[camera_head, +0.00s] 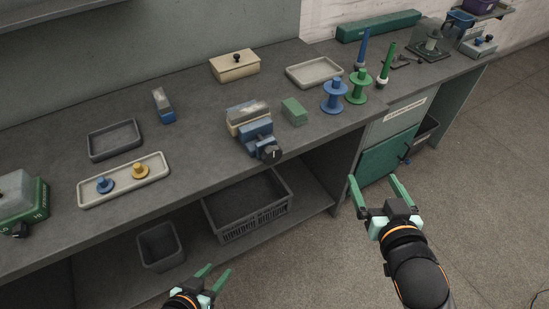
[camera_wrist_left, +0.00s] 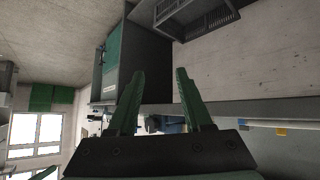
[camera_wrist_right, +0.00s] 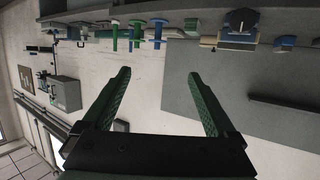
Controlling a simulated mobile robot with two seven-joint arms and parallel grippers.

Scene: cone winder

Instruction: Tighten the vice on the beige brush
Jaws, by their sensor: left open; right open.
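The blue vice (camera_head: 257,137) stands near the front edge of the bench in the head view, with a black knob (camera_head: 271,154) at its front. The beige brush (camera_head: 235,128), with a grey top, sits at the vice's back end; I cannot tell how tightly it is held. My left gripper (camera_head: 214,273) is open and empty, low in front of the bench, well apart from the vice. My right gripper (camera_head: 374,181) is open and empty, in front of the bench to the right of the vice. Both pairs of fingers also show in the left wrist view (camera_wrist_left: 158,78) and right wrist view (camera_wrist_right: 159,76).
A green block (camera_head: 294,111) lies just right of the vice. Blue (camera_head: 335,97) and green (camera_head: 358,87) spools stand further right. A blue and grey brush (camera_head: 163,106) and a tray with two small spools (camera_head: 84,199) are left. A dark crate (camera_head: 216,226) sits below the bench.

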